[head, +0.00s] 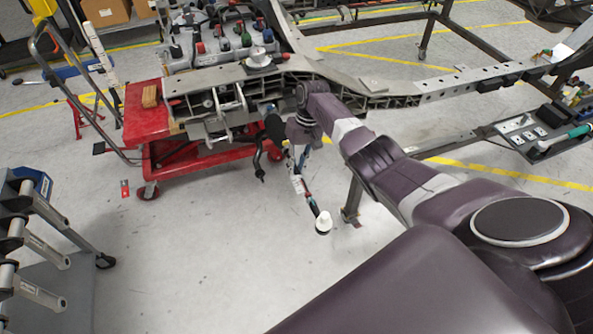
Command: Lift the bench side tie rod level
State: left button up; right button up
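A thin rod with a white, cone-shaped end, which looks like the tie rod (298,184), hangs steeply tilted below the near side of the chassis frame (205,107). Its white end (323,222) is the low end, above the floor. Its upper end is hidden behind my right wrist. My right arm comes in from the lower right, and its wrist is at the frame's edge. Dark parts that look like my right gripper (265,150) show left of the wrist, beside the rod's upper part. Its fingers are too small and dark to read. My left gripper is not in view.
A red wheeled cart (150,118) stands under the frame at the left. A grey trolley with tool holders (30,235) is at the lower left. A tool tray (540,130) is at the right. The floor in the lower middle is clear.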

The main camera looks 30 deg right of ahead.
jog(key=shift+o, duration=1.1)
jog(key=shift+s, duration=0.15)
jog(key=shift+s+a, duration=0.1)
jog(key=v, duration=1.2)
